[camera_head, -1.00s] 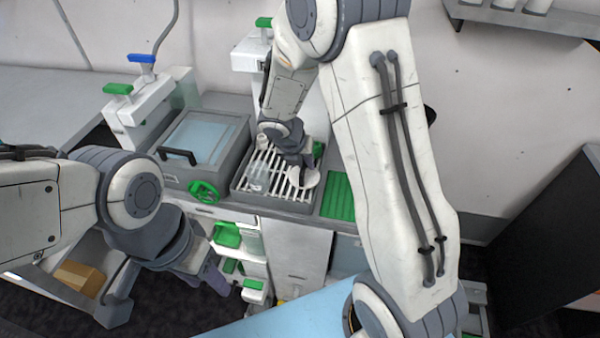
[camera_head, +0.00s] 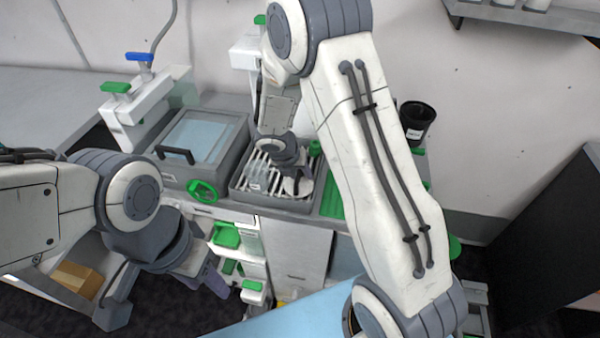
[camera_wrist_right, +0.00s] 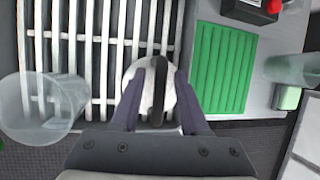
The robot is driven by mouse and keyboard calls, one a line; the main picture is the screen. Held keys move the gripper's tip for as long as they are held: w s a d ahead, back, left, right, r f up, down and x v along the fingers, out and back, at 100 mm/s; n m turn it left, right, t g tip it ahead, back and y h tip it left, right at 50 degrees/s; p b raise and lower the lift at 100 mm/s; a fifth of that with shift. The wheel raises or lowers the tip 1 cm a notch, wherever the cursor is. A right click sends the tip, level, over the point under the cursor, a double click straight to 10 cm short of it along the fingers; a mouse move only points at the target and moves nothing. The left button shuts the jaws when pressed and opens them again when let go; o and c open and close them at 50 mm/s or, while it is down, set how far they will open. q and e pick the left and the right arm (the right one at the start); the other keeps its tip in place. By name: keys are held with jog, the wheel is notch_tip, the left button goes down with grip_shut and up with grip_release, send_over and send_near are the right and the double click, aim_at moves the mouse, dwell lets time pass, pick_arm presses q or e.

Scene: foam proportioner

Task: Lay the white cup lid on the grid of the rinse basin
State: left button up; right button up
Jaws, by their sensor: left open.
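The rinse basin (camera_head: 236,194) holds a grid of white bars (camera_wrist_right: 94,40). The white cup lid (camera_head: 297,187) shows as a round disc at the grid's front right; it also shows in the right wrist view (camera_wrist_right: 147,108). My right gripper (camera_head: 292,172) is over it. I cannot tell whether the lid touches the bars. My left gripper (camera_head: 212,285) is low at the left, empty and partly hidden by its wrist.
A clear cup (camera_wrist_right: 40,105) stands at the grid's left side and shows in the head view (camera_head: 258,180). A green ribbed mat (camera_wrist_right: 222,70) lies right of the basin. A lidded grey box (camera_head: 205,145) stands left of it. A black cup (camera_head: 416,120) is behind my right arm.

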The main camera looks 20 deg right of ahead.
jog(key=shift+a+r, duration=0.1)
jog(key=shift+r, duration=0.4)
jog(key=p+v, duration=0.3)
jog(key=v, duration=0.8)
jog(key=s+a+r+m+g+y, duration=0.1)
jog(key=s+a+r+m+y, duration=0.1)
jog(key=s+a+m, duration=0.4)
jog(key=s+a+r+m+g+y, duration=0.1)
jog(key=s+a+r+m+y, duration=0.2)
jog(key=s+m, duration=1.3)
jog(key=s+a+r, duration=0.2)
jog(key=s+a, duration=0.1)
jog(key=s, duration=0.1)
jog(key=shift+a+r+m+g, duration=0.15)
jog(key=shift+a+m+g, duration=0.1)
jog(key=shift+m+g, duration=0.05)
